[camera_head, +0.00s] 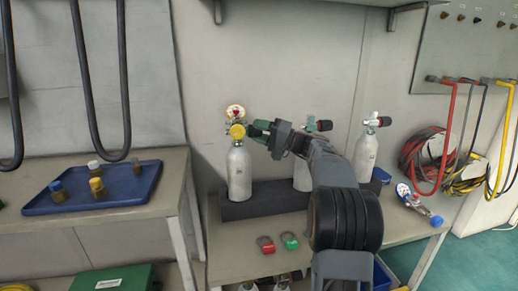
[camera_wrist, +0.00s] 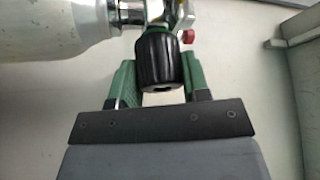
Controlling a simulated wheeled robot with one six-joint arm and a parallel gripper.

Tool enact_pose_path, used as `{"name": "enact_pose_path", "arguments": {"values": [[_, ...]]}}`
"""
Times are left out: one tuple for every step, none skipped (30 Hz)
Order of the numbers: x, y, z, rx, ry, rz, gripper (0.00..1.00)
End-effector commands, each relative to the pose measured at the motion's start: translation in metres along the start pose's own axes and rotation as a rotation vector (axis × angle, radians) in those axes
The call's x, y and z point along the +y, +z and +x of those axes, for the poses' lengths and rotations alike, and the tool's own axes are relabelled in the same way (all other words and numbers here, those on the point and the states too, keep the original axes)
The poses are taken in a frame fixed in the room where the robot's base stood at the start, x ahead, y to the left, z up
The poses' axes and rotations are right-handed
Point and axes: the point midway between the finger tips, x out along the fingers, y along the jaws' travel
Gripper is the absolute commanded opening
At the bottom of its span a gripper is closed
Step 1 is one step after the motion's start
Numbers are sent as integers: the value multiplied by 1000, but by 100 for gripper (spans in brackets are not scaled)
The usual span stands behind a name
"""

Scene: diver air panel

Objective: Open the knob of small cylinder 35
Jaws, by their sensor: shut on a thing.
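In the wrist view, the green fingers of my gripper (camera_wrist: 160,78) are shut on a black ribbed knob (camera_wrist: 158,58), one on each side. The knob sits on a chrome valve, with the cylinder body (camera_wrist: 55,28) at upper left. In the head view my gripper hides the knob.
Two more white cylinders (camera_head: 302,174) (camera_head: 365,155) stand to the right, partly behind my arm. Red (camera_head: 265,245) and green (camera_head: 290,241) padlock-like tags lie on the bench in front. A blue tray (camera_head: 125,196) with small fittings is on the left bench.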

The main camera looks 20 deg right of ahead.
Motion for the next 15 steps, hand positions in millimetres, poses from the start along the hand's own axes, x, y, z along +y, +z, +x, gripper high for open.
{"name": "enact_pose_path", "arguments": {"values": [[8,2,-1,-2,-19,-39,19],[7,2,-1,-3,-30,-62,19],[7,2,-1,-4,-45,-92,19],[7,2,-1,-6,-55,-113,19],[6,2,-1,-7,-64,-134,19],[6,2,-1,-8,-77,-161,19],[6,1,-1,-8,-86,-180,19],[5,1,-1,-9,-94,-199,19],[5,1,-1,-10,-105,-222,19],[4,1,-1,-11,-113,-239,19],[4,1,0,-12,-121,-254,19],[4,1,0,-12,-130,-274,19],[3,1,0,-13,-136,-287,19],[3,0,0,-14,-142,-299,19],[3,0,0,-14,-148,-315,19]]}}
